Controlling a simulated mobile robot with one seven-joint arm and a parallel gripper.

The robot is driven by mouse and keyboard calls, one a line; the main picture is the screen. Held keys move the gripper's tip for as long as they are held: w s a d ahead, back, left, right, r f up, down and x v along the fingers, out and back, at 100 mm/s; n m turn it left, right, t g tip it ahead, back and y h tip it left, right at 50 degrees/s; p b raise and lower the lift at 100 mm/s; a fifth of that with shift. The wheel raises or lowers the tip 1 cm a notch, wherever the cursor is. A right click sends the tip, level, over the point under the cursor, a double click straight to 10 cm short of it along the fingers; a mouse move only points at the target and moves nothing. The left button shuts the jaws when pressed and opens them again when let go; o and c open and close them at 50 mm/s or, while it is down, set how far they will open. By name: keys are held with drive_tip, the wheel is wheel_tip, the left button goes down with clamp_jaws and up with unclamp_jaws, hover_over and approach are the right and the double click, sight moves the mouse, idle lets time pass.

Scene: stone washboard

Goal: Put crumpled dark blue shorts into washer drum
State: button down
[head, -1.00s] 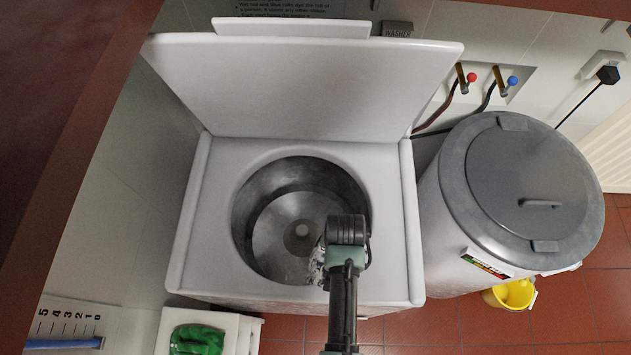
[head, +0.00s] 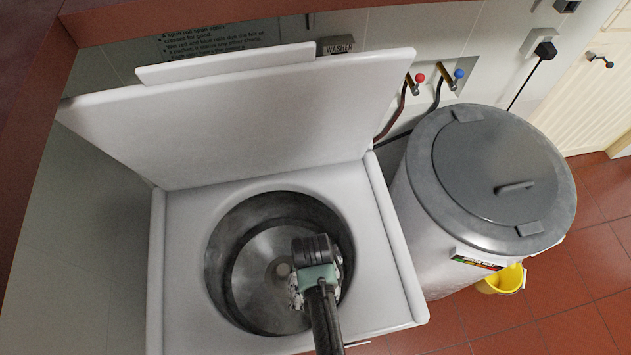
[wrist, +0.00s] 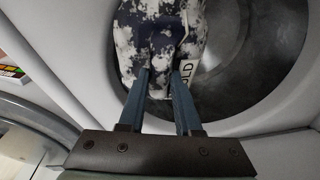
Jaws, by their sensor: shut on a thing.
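My gripper (wrist: 160,78) is shut on a crumpled cloth (wrist: 160,32), dark blue with white blotches, the shorts as far as I can tell. In the head view, my gripper's wrist (head: 316,262) is over the right part of the open washer drum (head: 262,262), and only pale scraps of the cloth (head: 296,292) show beside it. The cloth hangs from the fingertips over the drum opening. I cannot tell how deep it reaches. A white tag with dark letters lies by the right finger in the wrist view. The metal drum looks empty where visible.
The washer's white lid (head: 250,120) stands open behind the drum. A grey lidded cylinder (head: 490,190) stands close on the right, with a yellow bucket (head: 503,280) beside it. Red and blue taps are on the back wall. The washer's white rim (head: 180,270) surrounds the opening.

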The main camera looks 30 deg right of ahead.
wheel_tip(320, 180, down, 26)
drive_tip(key=s+b, duration=0.1)
drive_tip(key=b, duration=2.3)
drive_tip(key=shift+f+b, duration=0.25)
drive_tip(key=shift+b, duration=0.15)
drive_tip(key=c, duration=0.8)
unclamp_jaws()
drive_tip(key=shift+o, duration=0.2)
drive_tip(key=shift+a, duration=0.1)
drive_tip(key=shift+r, duration=0.1)
drive_tip(key=r+p, duration=0.9)
drive_tip(key=r, duration=0.1)
drive_tip(key=r+p, duration=0.9)
drive_tip(key=p, duration=0.1)
drive_tip(key=r+p, duration=1)
drive_tip(key=shift+w+r, duration=0.3)
drive_tip(key=shift+r, duration=0.05)
drive_tip(key=shift+r+p, duration=0.3)
drive_tip(key=shift+r, duration=0.25)
